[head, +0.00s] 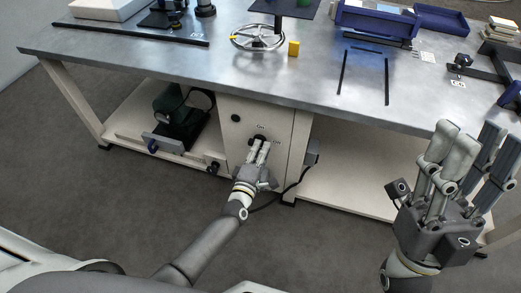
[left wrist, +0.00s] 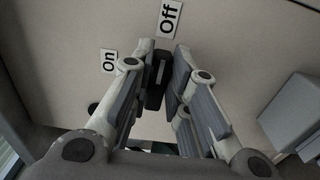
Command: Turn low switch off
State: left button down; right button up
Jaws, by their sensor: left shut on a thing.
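The low switch is a black knob (left wrist: 156,80) on the pale cabinet panel (left wrist: 240,40) under the bench; it also shows in the head view (head: 259,139). My left gripper (left wrist: 161,62) is shut on the knob, with a finger on each side of it. In the left wrist view, an "Off" label (left wrist: 168,18) is just above the knob's upper end, and an "On" label (left wrist: 108,61) is to its left. The knob's upper end lies close to "Off"; its exact setting is partly hidden by the fingers. My right gripper (head: 468,140) is open and empty at the right.
The metal bench top (head: 200,62) overhangs the panel. On it are a handwheel (head: 258,37), a yellow block (head: 294,48) and a blue bin (head: 377,22). A green machine (head: 181,118) is on the lower shelf at left. A grey box (left wrist: 292,112) and a cable are beside the panel.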

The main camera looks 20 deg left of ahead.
pick_arm(q)
jog(key=shift+f, duration=0.1)
jog(key=c, duration=1.4)
grip_release()
jog(key=s, duration=1.2)
jog(key=shift+a, duration=0.2)
